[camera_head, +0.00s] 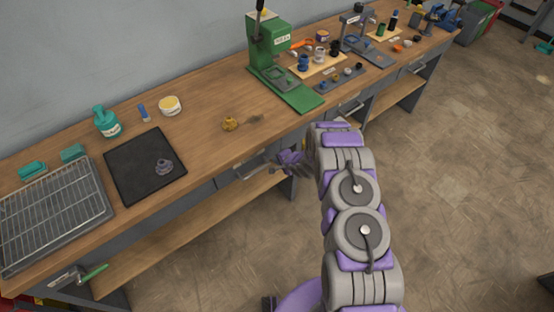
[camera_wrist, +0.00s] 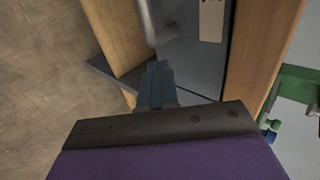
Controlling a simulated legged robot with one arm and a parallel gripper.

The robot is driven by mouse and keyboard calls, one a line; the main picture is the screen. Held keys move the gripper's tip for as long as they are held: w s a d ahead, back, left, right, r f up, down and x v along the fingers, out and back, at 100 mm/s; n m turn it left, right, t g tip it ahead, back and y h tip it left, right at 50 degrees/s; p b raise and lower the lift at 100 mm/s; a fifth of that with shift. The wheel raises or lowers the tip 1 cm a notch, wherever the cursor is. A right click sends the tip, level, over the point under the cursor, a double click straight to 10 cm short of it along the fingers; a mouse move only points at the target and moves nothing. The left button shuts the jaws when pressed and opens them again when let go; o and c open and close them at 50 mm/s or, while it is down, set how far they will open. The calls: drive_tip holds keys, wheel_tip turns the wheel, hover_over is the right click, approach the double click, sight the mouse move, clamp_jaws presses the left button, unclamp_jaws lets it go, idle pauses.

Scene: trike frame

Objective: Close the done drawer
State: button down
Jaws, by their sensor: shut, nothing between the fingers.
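A grey-blue drawer front (camera_wrist: 195,62) sits under the bench top, with a bar handle (camera_wrist: 150,22) and a pale label (camera_wrist: 212,18) whose words I cannot read.
Other drawer handles (camera_head: 350,107) lie farther right. A lower shelf (camera_head: 180,235) runs beneath.

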drive_tip(key=s+d+r+n+g+h, duration=0.1)
drive_tip(key=s+d+r+n+h, duration=0.1)
drive_tip(key=s+d+r, duration=0.6)
drive_tip(key=s+d+r+n+g+h+b, duration=0.1)
drive_tip(key=s+d+r+h, duration=0.15)
drive_tip(key=r, duration=0.85)
drive_tip(key=s+d+r+n+g+h, duration=0.15)
drive_tip(key=s+d+r, duration=0.35)
drive_tip(key=r, duration=0.5)
drive_tip(key=s+a+r+n+g, duration=0.2)
drive_tip(key=s+r, duration=0.2)
drive_tip(key=s, duration=0.8)
drive_tip(key=s+a+r+n+g+b, duration=0.1)
drive_tip(key=s+r, duration=0.3)
drive_tip(key=s, duration=0.9)
drive_tip(key=s+a+r+n+g+b, duration=0.1)
drive_tip(key=s+a+r+n+g, duration=0.2)
drive_tip(key=s, duration=0.9)
drive_tip(key=shift+s+r+n+y, duration=0.15)
drive_tip(key=shift+r+n+y, duration=0.25)
drive_tip(key=shift+r, duration=0.2)
